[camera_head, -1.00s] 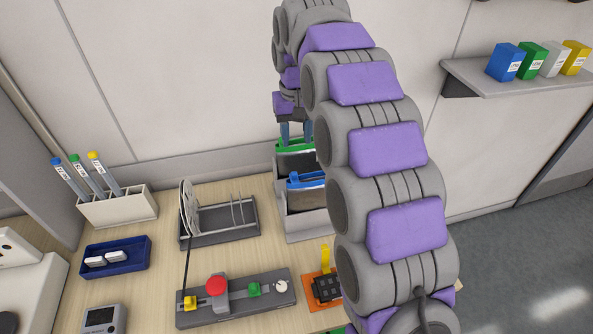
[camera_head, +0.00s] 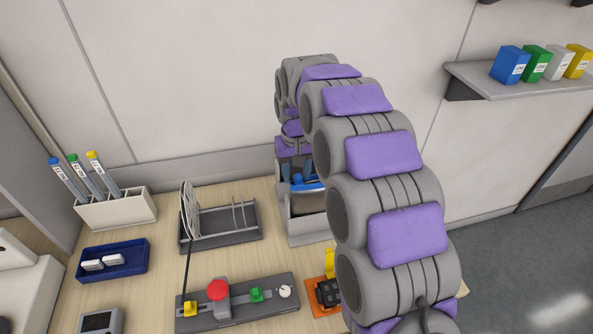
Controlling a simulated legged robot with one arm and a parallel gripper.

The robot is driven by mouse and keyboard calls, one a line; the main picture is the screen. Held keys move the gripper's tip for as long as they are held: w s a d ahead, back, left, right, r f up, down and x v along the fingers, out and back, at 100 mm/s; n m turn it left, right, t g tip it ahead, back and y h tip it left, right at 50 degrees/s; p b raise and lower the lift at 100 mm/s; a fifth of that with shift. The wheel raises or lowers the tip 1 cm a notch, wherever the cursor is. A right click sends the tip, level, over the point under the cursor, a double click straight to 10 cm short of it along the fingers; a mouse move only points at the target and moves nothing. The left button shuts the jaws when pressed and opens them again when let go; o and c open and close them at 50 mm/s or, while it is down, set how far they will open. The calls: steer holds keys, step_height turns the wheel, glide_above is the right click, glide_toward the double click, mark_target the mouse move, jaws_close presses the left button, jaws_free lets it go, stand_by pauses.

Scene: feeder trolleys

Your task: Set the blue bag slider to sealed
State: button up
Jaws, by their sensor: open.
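The blue bag slider (camera_head: 308,185) shows as a blue strip on top of a bag in the grey bin (camera_head: 308,229) at the back right of the table. My gripper (camera_head: 299,177) points down just over it, with its fingers in front of or beside the blue strip. The fingers are open. I cannot tell whether they touch the slider. My arm hides the right part of the bin and bag, and the slider's setting is too small to read.
A grey rack (camera_head: 222,222) with a reel stands left of the bin. In front are a feeder unit (camera_head: 237,305) with a red knob and an orange block (camera_head: 322,297). A tube holder (camera_head: 117,210) and blue tray (camera_head: 114,260) stand left. A shelf (camera_head: 530,82) with boxes hangs right.

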steer(key=shift+c, duration=0.9)
steer(key=shift+d, duration=0.45)
steer(key=c, duration=0.5)
jaws_close()
steer(key=shift+a, duration=0.3)
